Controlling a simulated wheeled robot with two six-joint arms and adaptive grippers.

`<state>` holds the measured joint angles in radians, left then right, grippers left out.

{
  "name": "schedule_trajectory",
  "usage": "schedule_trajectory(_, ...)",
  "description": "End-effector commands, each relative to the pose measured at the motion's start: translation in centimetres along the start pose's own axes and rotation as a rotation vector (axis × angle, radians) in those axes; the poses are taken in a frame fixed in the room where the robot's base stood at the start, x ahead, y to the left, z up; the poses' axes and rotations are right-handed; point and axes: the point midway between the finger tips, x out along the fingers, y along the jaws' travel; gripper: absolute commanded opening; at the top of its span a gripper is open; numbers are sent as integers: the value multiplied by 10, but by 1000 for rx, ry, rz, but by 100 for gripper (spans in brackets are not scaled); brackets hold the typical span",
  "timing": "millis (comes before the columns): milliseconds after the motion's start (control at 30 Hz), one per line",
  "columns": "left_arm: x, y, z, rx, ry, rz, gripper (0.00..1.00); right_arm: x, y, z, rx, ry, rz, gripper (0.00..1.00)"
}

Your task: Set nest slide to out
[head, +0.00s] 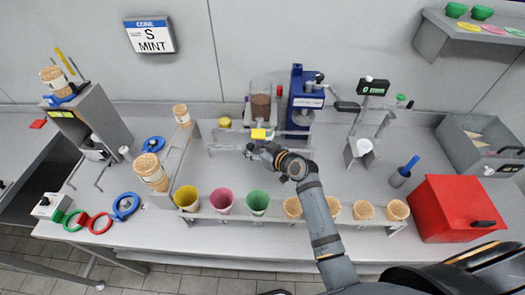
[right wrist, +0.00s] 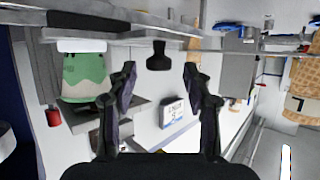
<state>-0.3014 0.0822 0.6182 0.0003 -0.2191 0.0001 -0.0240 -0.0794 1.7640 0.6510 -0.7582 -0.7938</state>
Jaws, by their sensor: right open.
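My right gripper (head: 252,149) is over the middle of the bench, at the rail in front of the clear brown-filled container (head: 260,104). In the right wrist view its two fingers (right wrist: 160,88) are apart, with nothing between the tips. A black knob (right wrist: 158,57) shows beyond the tips, roughly centred between them; I cannot tell whether it belongs to the nest slide. A yellow piece (head: 258,133) is just behind the gripper in the head view. The nest slide's position cannot be made out. My left gripper is not in view.
A blue press (head: 305,100) stands behind and right of the gripper. A front rack holds yellow, pink (head: 221,201) and green cups and several cones. A red box (head: 458,209) stands at right. A sign (head: 150,36) reads S MINT.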

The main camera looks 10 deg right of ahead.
Motion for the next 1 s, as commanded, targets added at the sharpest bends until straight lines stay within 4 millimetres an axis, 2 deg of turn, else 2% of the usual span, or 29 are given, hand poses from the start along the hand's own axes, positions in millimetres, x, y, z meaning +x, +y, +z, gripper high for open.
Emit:
schedule_trajectory(200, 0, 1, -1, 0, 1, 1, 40, -55, 0, 2, -4, -4, 1, 51)
schedule_trajectory(400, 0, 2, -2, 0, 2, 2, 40, -91, 0, 2, -3, -4, 1, 51)
schedule_trajectory(567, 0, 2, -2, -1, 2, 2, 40, -102, -1, 0, -1, -1, -1, 51)
schedule_trajectory(833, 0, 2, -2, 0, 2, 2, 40, -103, -1, 0, 1, -1, -1, 48)
schedule_trajectory(933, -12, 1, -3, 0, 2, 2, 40, -107, 0, -11, 0, -1, 0, 48)
schedule_trajectory(1000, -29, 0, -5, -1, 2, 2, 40, -114, 1, -25, -4, -3, 3, 48)
